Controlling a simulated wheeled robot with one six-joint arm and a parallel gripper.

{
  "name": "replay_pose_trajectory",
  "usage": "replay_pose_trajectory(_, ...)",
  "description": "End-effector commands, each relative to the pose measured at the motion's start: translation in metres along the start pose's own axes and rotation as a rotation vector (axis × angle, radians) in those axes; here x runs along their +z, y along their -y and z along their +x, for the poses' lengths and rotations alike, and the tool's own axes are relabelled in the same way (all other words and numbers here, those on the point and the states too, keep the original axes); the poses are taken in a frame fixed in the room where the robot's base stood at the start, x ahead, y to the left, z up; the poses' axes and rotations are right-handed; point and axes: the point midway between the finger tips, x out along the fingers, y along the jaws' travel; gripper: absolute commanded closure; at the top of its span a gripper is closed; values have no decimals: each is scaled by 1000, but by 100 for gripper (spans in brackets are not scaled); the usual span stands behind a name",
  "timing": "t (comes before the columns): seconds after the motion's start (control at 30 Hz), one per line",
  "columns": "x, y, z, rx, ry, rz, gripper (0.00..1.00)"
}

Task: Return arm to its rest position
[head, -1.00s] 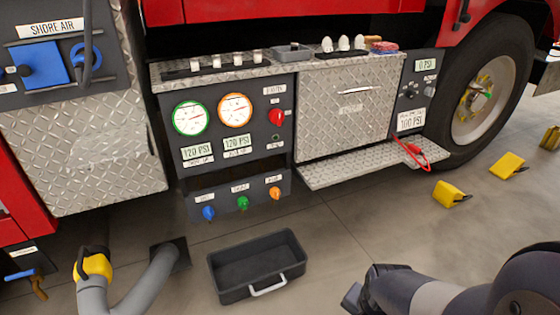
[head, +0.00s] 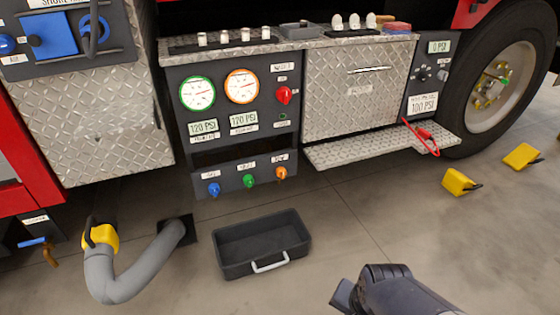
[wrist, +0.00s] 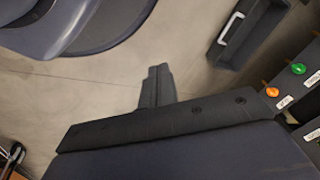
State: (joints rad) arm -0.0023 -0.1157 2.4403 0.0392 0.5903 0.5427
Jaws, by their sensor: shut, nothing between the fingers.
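My gripper shows in the wrist view (wrist: 158,88), where its dark fingers are together over bare floor with nothing between them. In the head view part of my dark arm shows at the bottom right, above the floor, in front of the truck and apart from it. The fingertips cannot be made out clearly there. The pump panel (head: 235,135) on the truck side has two round gauges, a red knob and blue, green and orange knobs below. My gripper is clear of the panel.
A black bin (head: 262,245) with a light handle lies on the floor below the panel. A grey hose (head: 125,282) with a yellow fitting is at the lower left. Two yellow chocks (head: 459,182) lie near the wheel (head: 497,85). A tread-plate step (head: 375,148) sticks out. Floor between is clear.

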Motion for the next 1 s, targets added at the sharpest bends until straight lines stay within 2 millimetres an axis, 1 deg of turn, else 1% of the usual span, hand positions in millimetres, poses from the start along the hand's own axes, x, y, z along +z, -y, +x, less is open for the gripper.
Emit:
replay_pose_trajectory(0.03,-2,4,-9,-9,-10,-22,100)
replay_pose_trajectory(0.2,-4,10,-21,-27,-34,-78,100)
replay_pose_trajectory(0.37,-5,12,-25,-35,-44,-101,100)
replay_pose_trajectory(0.77,-5,12,-26,-35,-45,-105,100)
replay_pose_trajectory(1.0,-5,12,-38,-33,-46,-129,100)
